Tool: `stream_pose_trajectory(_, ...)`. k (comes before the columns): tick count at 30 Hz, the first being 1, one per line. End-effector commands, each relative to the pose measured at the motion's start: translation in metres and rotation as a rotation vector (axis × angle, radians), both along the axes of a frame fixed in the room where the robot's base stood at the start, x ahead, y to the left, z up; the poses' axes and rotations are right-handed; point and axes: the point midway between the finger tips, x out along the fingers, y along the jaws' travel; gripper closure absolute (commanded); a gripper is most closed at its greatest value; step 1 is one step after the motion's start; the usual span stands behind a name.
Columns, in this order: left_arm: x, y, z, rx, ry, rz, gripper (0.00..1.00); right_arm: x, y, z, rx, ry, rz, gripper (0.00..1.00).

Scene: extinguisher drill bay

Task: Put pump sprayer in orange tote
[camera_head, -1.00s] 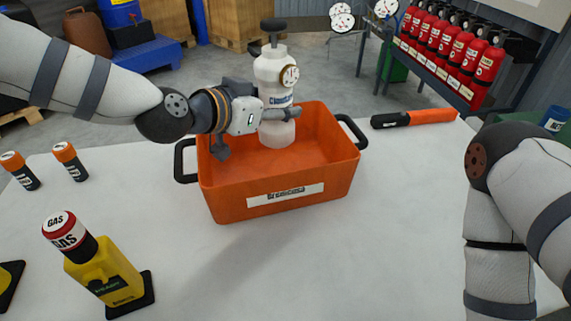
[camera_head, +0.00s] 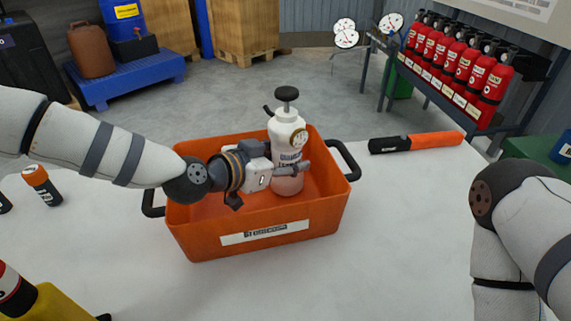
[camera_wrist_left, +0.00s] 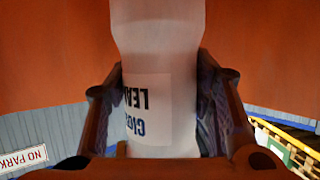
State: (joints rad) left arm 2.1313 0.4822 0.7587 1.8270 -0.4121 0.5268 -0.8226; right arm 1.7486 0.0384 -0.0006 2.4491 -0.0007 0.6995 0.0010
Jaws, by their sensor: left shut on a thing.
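The pump sprayer (camera_head: 287,128) is a white bottle with a black pump knob and a round gauge. It stands upright inside the orange tote (camera_head: 190,238), toward its right part; I cannot tell whether its base touches the tote floor. My left gripper (camera_head: 290,170) is shut around the bottle's body. In the left wrist view, the bottle (camera_wrist_left: 165,60) sits between both fingers (camera_wrist_left: 160,115), with its label upside down. The right arm shows at the right, but its gripper is out of view.
An orange and black handheld tool (camera_head: 415,142) lies right of the tote. Red extinguishers (camera_head: 455,65) line a rack behind. The table front is clear.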

Motion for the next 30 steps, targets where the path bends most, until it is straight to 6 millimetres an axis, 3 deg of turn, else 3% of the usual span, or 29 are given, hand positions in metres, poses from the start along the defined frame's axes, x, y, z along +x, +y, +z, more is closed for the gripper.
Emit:
stream_pose_trajectory(2,0.0,0.0,-0.012,-0.003,0.002,0.002,1.0,-0.003,0.0,-0.003,-0.001,0.011,0.0,1.0)
stream_pose_trajectory(13,0.001,0.0,-0.013,-0.001,-0.004,0.001,1.0,-0.004,0.0,-0.004,0.0,0.013,0.001,1.0)
stream_pose_trajectory(14,0.0,0.0,-0.015,0.001,0.002,0.0,0.45,-0.004,0.0,-0.004,0.0,0.012,0.001,1.0)
stream_pose_trajectory(16,0.0,0.0,-0.015,0.001,0.002,0.0,0.31,-0.003,0.0,-0.004,0.0,0.012,0.001,1.0)
stream_pose_trajectory(26,0.0,0.0,-0.009,0.0,0.0,0.001,0.31,-0.001,0.0,-0.002,0.0,0.005,0.001,1.0)
stream_pose_trajectory(30,-0.019,0.018,0.004,-0.001,-0.002,0.003,0.31,0.005,0.0,0.005,0.0,-0.017,0.0,1.0)
